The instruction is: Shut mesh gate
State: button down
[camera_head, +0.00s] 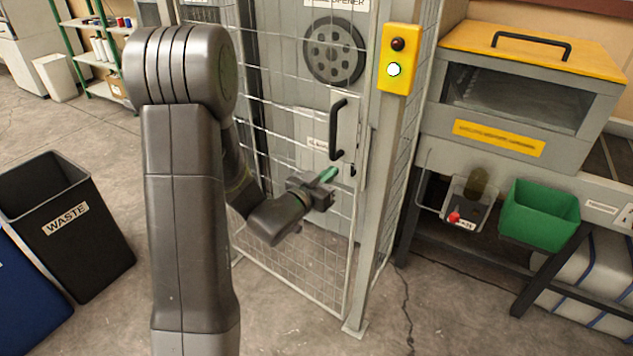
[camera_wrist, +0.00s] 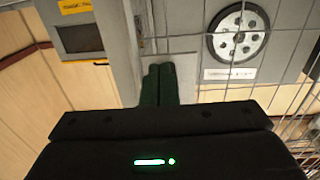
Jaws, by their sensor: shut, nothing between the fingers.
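The mesh gate (camera_head: 290,262) is a light metal frame with wire mesh in front of a grey machine. Its free edge lies close beside the right-hand post (camera_head: 368,235); I cannot tell whether it is fully shut or latched. A black bar handle (camera_head: 337,130) stands upright on a plate near that edge. My gripper (camera_head: 328,176) is just below the handle, at the gate's face. Its green fingers are shut and empty, and they show side by side in the wrist view (camera_wrist: 160,84). I cannot tell whether they touch the gate. Mesh also shows in the wrist view (camera_wrist: 290,100).
A bench with a green bin (camera_head: 540,214) stands at the right. A black waste bin (camera_head: 66,222) stands at the left. The floor between that bin and the gate is clear.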

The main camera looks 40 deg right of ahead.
aim_at(346, 160)
jog(key=p+x, duration=0.1)
jog(key=x, duration=0.3)
jog(key=shift+d, duration=0.4)
jog(key=shift+w, duration=0.1)
